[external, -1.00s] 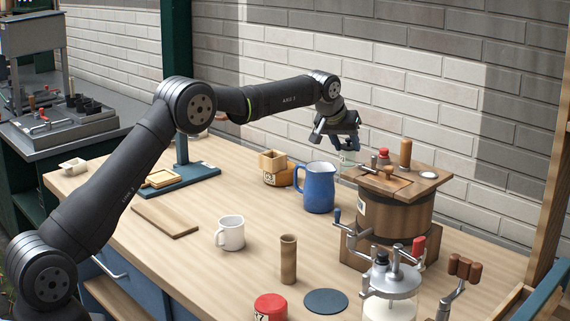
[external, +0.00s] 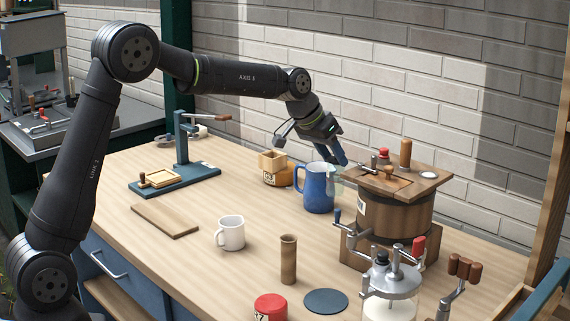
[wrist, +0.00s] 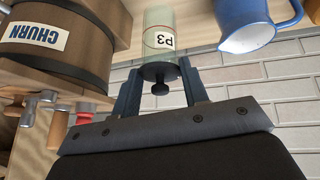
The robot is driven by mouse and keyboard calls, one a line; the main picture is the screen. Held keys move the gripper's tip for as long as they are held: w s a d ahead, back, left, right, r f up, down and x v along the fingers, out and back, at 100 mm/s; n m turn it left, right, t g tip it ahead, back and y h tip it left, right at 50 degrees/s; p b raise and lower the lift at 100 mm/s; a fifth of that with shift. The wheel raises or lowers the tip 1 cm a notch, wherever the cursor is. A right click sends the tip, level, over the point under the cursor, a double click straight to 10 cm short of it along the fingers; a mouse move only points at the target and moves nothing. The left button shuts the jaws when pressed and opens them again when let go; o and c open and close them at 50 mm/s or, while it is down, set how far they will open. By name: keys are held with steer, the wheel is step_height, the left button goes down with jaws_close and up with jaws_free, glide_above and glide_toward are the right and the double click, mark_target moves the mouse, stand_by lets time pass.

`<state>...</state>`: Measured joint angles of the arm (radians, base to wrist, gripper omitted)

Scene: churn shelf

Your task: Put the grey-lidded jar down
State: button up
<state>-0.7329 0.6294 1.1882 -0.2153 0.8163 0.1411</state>
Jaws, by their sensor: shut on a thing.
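The grey-lidded jar (wrist: 158,30) is clear glass with a pale green tint and a label reading P3. In the wrist view its dark grey lid with a round knob sits between the two fingers of my gripper (wrist: 158,72), which is shut on it. In the external view my gripper (external: 339,158) points down at the back of the bench, between the blue pitcher and the wooden churn. The jar is mostly hidden there behind the pitcher and the churn. I cannot tell whether its base touches the bench.
The blue pitcher (external: 319,190) stands close on one side of the jar, the wooden churn (external: 393,215) on the other. The brick wall (external: 430,80) is behind. A white mug (external: 230,233) and a brown cylinder (external: 288,260) stand farther forward, with bare bench around them.

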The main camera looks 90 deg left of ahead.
steer(key=s+d+f+m, duration=0.1)
steer(key=s+d+m, duration=0.1)
steer(key=s+d, duration=0.3)
step_height(320, 180, down, 10)
steer(key=shift+w+d+r+t+h, duration=0.15)
steer(key=shift+w+d+t+h, duration=0.15)
steer(key=shift+d+h, duration=0.1)
steer(key=shift+f, duration=0.2)
steer(key=o, duration=1.3)
steer(key=shift+o, duration=0.2)
steer(key=shift+r, duration=0.1)
